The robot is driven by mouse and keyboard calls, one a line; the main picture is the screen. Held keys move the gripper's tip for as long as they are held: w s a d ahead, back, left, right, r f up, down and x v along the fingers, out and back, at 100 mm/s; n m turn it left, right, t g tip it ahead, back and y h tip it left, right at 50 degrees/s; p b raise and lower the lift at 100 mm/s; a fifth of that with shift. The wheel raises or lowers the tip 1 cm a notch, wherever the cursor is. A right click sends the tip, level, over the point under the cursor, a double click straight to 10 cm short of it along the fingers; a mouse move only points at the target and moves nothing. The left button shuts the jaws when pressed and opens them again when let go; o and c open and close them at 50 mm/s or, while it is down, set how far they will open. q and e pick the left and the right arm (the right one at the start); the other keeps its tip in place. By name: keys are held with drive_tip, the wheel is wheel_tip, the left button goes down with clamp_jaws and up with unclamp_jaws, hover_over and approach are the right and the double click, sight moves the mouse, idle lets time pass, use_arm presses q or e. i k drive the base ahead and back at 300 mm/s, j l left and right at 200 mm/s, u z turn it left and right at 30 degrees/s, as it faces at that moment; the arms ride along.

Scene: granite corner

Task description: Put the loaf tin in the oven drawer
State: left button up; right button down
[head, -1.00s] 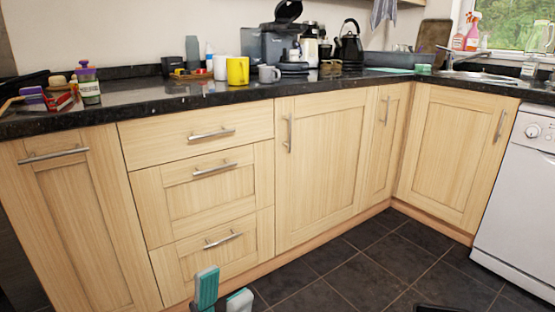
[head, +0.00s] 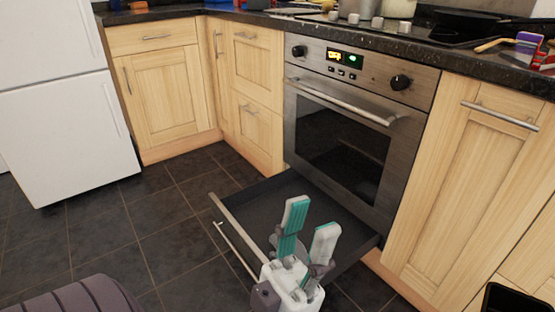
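The oven drawer (head: 262,192) is pulled open below the oven, and its visible dark floor is bare. My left gripper (head: 309,222) is in front of the drawer's right part in the head view, with its two teal-and-grey fingers spread and nothing seen between them. The fingers hide part of the drawer. A dark, box-like thing with a raised rim (head: 518,298) is cut off at the lower right edge; it may be the loaf tin, but I cannot tell for sure. My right gripper is not in view.
The oven (head: 345,150) has its door shut above the drawer. A white fridge (head: 65,120) stands at the left. Wooden cupboards flank the oven. The dark tiled floor (head: 150,220) left of the drawer is clear.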

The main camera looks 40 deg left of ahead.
sight(259, 220)
drive_tip(key=i+l+u, duration=0.1)
drive_tip(key=u, duration=0.4)
drive_tip(key=i+l+u, duration=0.1)
drive_tip(key=u, duration=0.35)
drive_tip(key=l+u, duration=0.25)
drive_tip(key=u, duration=0.25)
drive_tip(key=i+l+u, duration=0.1)
drive_tip(key=u, duration=0.35)
drive_tip(key=l+u, duration=0.3)
drive_tip(key=u, duration=0.2)
drive_tip(key=i+l+u, duration=0.2)
drive_tip(key=l, duration=0.2)
drive_tip(key=l+u, duration=0.2)
drive_tip(key=l, duration=0.2)
drive_tip(key=i+l+u, duration=0.2)
drive_tip(key=l, duration=0.2)
drive_tip(key=k, duration=0.1)
